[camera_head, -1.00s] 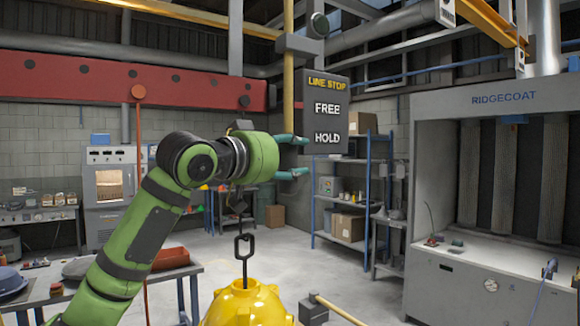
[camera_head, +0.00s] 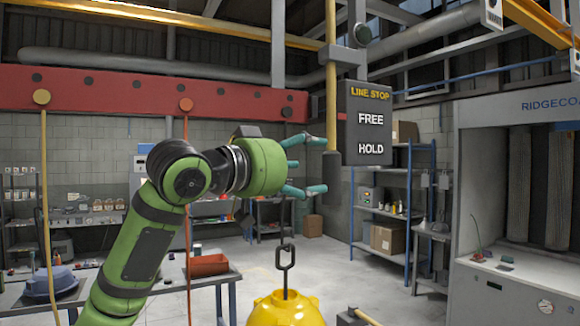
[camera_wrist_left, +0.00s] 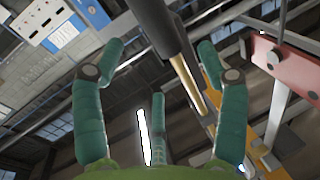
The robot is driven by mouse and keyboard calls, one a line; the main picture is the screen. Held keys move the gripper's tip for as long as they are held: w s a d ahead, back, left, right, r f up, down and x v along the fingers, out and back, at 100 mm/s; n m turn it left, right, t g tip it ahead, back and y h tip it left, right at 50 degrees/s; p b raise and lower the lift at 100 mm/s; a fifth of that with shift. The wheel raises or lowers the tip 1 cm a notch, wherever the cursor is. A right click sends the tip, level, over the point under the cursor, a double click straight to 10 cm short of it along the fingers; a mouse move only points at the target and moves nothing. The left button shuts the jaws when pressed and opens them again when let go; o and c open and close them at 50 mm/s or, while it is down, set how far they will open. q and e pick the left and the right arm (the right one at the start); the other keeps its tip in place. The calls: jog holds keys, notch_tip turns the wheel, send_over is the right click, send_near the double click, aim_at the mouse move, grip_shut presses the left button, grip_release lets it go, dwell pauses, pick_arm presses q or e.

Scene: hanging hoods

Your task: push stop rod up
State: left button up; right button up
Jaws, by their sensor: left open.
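The stop rod (camera_head: 331,100) is a yellow upright rod with a dark grip (camera_head: 332,182) at its lower end, hanging left of the dark LINE STOP board (camera_head: 368,122) marked FREE and HOLD. The grip's bottom is below the HOLD word. My left gripper (camera_head: 322,164) is open, its green fingers pointing right with tips at the rod's left edge; contact is unclear. In the left wrist view the dark grip (camera_wrist_left: 152,22) and yellow rod (camera_wrist_left: 187,84) run between the spread fingers (camera_wrist_left: 160,80). My right gripper is not in view.
A blue shelf (camera_head: 395,205) and a RIDGECOAT booth (camera_head: 520,106) stand at right.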

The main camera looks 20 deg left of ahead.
pick_arm(q)
jog(key=v, duration=0.4)
jog(key=shift+s, duration=0.2)
